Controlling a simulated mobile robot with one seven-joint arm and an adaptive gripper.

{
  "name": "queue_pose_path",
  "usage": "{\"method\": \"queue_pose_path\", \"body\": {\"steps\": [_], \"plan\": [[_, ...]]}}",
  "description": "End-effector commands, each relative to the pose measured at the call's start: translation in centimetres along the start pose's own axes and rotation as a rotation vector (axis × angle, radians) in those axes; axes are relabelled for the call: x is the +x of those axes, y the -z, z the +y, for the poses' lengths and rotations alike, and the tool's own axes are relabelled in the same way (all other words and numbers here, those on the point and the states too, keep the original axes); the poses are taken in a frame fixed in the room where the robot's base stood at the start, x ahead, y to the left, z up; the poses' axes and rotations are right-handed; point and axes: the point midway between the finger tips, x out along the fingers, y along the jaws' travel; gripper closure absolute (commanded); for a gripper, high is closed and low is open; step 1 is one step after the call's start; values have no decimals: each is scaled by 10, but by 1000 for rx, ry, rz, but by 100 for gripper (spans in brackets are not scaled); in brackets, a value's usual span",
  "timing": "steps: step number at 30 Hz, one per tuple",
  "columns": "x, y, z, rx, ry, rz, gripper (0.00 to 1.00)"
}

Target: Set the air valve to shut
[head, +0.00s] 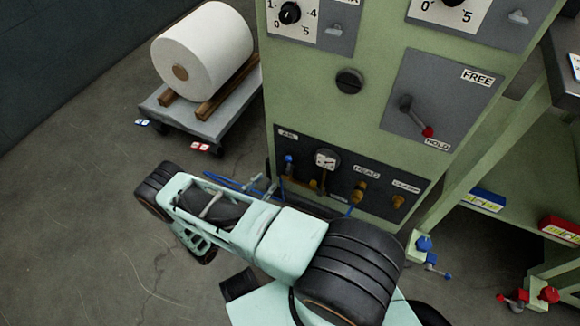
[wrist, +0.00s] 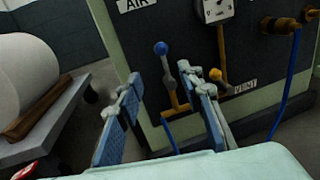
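The air valve shows in the wrist view as a lever with a blue ball knob (wrist: 160,48), under the AIR label (wrist: 135,4). Its lever stands nearly upright, tilted slightly, above a brass pipe (wrist: 180,108). In the head view the blue knob (head: 289,159) is at the left of the dark lower panel. My gripper (wrist: 160,77) is open and empty, its blue-padded fingers apart in front of the valve. The knob shows above and between the fingertips. I cannot tell whether either finger touches the lever. The right finger hides part of the panel.
A yellow-knobbed lever (wrist: 215,74) by the VENT label (wrist: 245,87) stands close to the right finger. A gauge (wrist: 216,10) is above it. Blue hoses (wrist: 285,90) hang nearby. A cart (head: 223,122) with a white roll (head: 205,45) stands left of the machine.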

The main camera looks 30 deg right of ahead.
Motion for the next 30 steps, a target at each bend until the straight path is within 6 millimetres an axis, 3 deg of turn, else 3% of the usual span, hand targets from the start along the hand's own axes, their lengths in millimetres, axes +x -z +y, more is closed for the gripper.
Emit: {"method": "queue_pose_path", "body": {"steps": [5,18,24,30], "plan": [[11,7,-5,-8,-1,-2,65],[88,7,-5,-6,1,0,65],[105,6,-4,-7,-1,0,65],[107,5,-4,-7,-2,0,65]]}}
